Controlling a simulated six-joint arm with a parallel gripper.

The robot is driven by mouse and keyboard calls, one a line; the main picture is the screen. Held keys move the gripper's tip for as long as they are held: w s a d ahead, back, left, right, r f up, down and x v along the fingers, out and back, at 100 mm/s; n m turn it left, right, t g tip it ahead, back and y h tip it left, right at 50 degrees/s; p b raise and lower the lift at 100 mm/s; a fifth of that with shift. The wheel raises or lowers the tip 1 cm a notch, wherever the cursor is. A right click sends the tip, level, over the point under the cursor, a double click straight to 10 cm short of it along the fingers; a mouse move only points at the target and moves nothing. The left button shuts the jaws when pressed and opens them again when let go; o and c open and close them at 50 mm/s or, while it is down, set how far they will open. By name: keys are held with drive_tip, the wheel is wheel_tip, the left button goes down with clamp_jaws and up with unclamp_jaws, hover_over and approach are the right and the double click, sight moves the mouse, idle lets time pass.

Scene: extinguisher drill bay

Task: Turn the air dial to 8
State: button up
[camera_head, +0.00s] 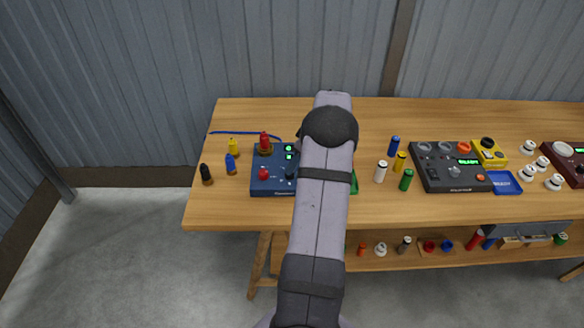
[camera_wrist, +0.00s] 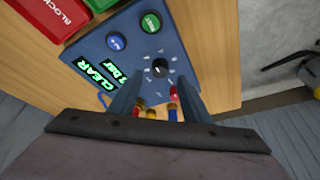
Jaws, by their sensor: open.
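A blue control panel (camera_head: 270,186) stands at the left of the workbench; my arm covers its right side. In the wrist view the panel (camera_wrist: 185,42) shows a black round dial (camera_wrist: 160,68) ringed by small pale marks. Its pointer setting is too small to read. Beside it are green displays (camera_wrist: 97,74); one reads CLEAR, the other a small number with "bar". My gripper (camera_wrist: 158,88) is open, its two fingers on either side of the view just short of the dial. Contact with the dial cannot be told. The head view hides the gripper behind my arm.
The panel has a blue button (camera_wrist: 116,42) and a green button (camera_wrist: 150,22). A red-topped cylinder (camera_head: 264,141) stands at its back left. Yellow (camera_head: 234,147), blue (camera_head: 231,164) and black (camera_head: 206,174) bottles stand left. A dark panel (camera_head: 450,180) lies right.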

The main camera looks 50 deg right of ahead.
drive_tip(key=shift+p+x, duration=0.7)
drive_tip(key=shift+x, duration=1.6)
drive_tip(key=c, duration=1)
drive_tip(key=shift+c, duration=0.2)
